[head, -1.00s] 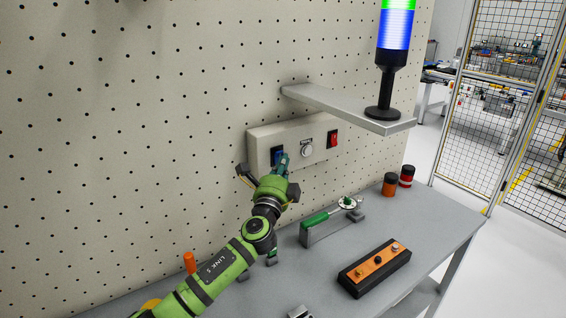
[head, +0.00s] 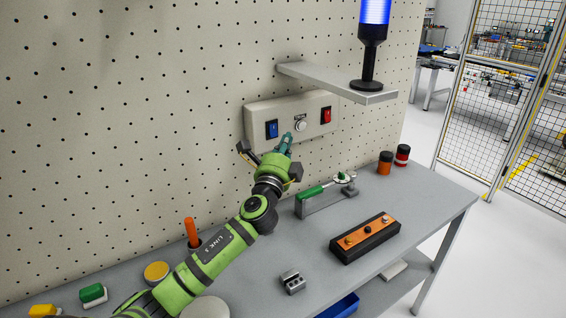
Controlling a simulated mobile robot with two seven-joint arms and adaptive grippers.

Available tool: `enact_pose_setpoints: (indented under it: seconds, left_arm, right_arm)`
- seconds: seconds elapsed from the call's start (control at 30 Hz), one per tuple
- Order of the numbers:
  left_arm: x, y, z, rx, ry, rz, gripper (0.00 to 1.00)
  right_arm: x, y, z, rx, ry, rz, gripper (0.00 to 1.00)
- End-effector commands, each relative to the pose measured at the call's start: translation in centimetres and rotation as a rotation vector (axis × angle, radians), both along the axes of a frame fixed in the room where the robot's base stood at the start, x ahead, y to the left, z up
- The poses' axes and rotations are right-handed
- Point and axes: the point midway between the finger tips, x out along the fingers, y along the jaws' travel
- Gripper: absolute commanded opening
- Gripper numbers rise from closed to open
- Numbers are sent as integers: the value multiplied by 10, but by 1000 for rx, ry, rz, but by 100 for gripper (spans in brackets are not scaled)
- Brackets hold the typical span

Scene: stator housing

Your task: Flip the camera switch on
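A pale switch box (head: 262,113) is fixed to the pegboard wall. It carries a blue rocker switch (head: 271,130) on the left, a round white button (head: 300,125) in the middle and a red rocker switch (head: 326,115) on the right. The labels are too small to read, so I cannot tell which is the camera switch. My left gripper (head: 286,142) is just below the box in the picture, its teal tip below and right of the blue switch. I see no clear contact, and finger opening is unclear. My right gripper is not in view.
A grey shelf (head: 325,83) with a stack light (head: 371,55), lit blue, juts out right of the box. On the bench (head: 430,200) are a green-handled tool (head: 309,193) on a stand, an orange-topped block (head: 365,238) and two small jars (head: 386,163).

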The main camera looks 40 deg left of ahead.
Motion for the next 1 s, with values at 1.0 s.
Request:
enact_pose_setpoints:
  seconds: [1.0]
  left_arm:
    - [-68,-26,-1,0,1,5,0]
  right_arm:
    - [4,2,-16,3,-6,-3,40]
